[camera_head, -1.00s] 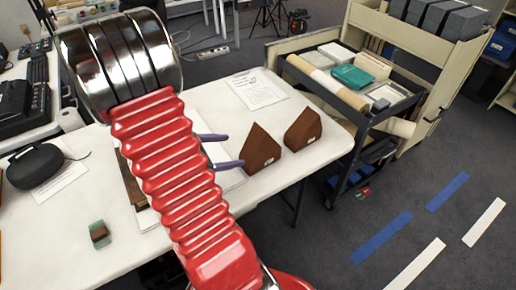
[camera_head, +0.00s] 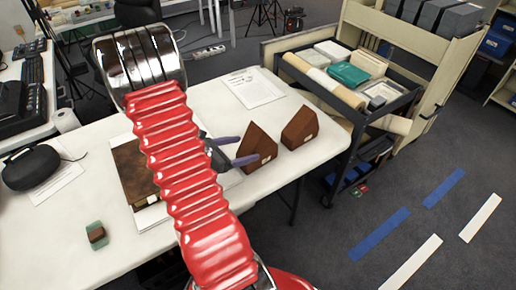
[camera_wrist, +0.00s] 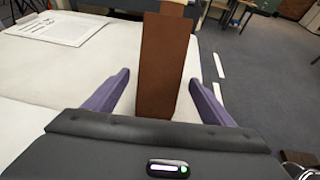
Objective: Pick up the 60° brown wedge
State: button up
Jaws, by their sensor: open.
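Two brown wooden wedges stand on the white table: a left wedge (camera_head: 258,146) and a right wedge (camera_head: 299,128). Each has a small white label too small to read, so I cannot tell which is the 60° one. My gripper (camera_head: 248,148) is open at the left wedge, its purple fingers pointing right; the near finger overlaps the wedge's lower left side. In the wrist view, a tall brown wedge face (camera_wrist: 162,65) stands between my open fingers (camera_wrist: 160,78), with gaps visible at both sides. A second brown piece (camera_wrist: 172,8) shows behind its top.
A brown flat board (camera_head: 133,170) on white paper lies left of my arm. A printed sheet (camera_head: 255,88) lies at the back of the table. A dark cart (camera_head: 352,112) with boxes stands close beyond the table's right edge. A small green-brown block (camera_head: 96,235) sits at front left.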

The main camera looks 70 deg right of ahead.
aim_at(265, 144)
jog(key=shift+x, duration=3.2)
jog(key=shift+x, duration=2.6)
jog(key=shift+f, duration=0.15)
jog(key=c, duration=1.2)
jog(key=shift+o, duration=0.2)
jog(key=shift+r, duration=5)
